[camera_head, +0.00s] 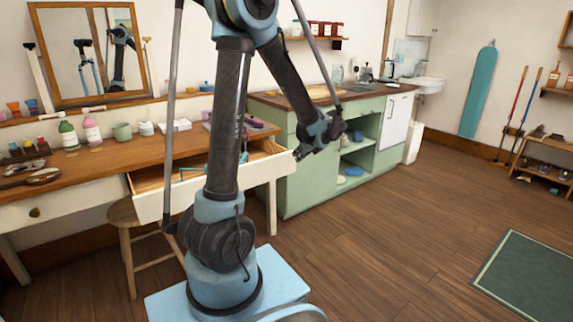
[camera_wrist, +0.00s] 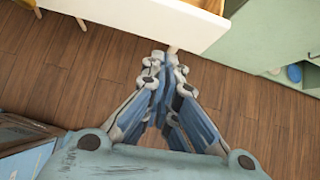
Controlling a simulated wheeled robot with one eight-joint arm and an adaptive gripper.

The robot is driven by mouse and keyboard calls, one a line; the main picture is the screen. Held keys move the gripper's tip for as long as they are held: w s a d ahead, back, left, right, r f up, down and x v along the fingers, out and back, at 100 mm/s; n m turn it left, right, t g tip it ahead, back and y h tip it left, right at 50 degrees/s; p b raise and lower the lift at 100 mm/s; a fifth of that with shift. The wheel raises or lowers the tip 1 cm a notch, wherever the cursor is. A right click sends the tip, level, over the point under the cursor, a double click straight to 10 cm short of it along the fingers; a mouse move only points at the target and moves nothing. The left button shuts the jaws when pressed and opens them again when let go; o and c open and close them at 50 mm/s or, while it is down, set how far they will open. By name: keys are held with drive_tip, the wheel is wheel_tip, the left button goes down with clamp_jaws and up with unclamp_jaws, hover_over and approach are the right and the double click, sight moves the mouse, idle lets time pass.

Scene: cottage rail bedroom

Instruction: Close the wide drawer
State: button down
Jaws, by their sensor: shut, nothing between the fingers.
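The wide drawer (camera_head: 152,206) is a white-fronted drawer with a wooden inside, pulled out of the wooden-topped dressing table (camera_head: 92,170). My arm hides the middle of its front in the head view. My gripper (camera_head: 299,154) is shut and empty near the right end of the drawer front. In the wrist view, the white drawer front (camera_wrist: 165,25) lies just beyond the fingertips of my gripper (camera_wrist: 165,58). I cannot tell whether the fingertips touch it. Some small items lie inside the drawer, partly hidden by my arm.
A wooden stool (camera_head: 128,222) stands under the left part of the drawer. A green cabinet (camera_head: 290,185) with open shelves stands right of the dressing table. Bottles and a mirror (camera_head: 85,60) are on the table side. The wooden floor (camera_head: 400,220) at right is clear, with a green rug (camera_head: 530,275).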

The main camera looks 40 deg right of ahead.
drive_tip(key=d+m, duration=0.1)
drive_tip(key=d, duration=0.1)
approach(283, 166)
wheel_tip(283, 166, down, 3)
drive_tip(key=w, duration=0.2)
drive_tip(key=shift+w+a+f, duration=0.15)
drive_tip(key=shift+w+a, duration=0.1)
drive_tip(key=shift+w, duration=0.3)
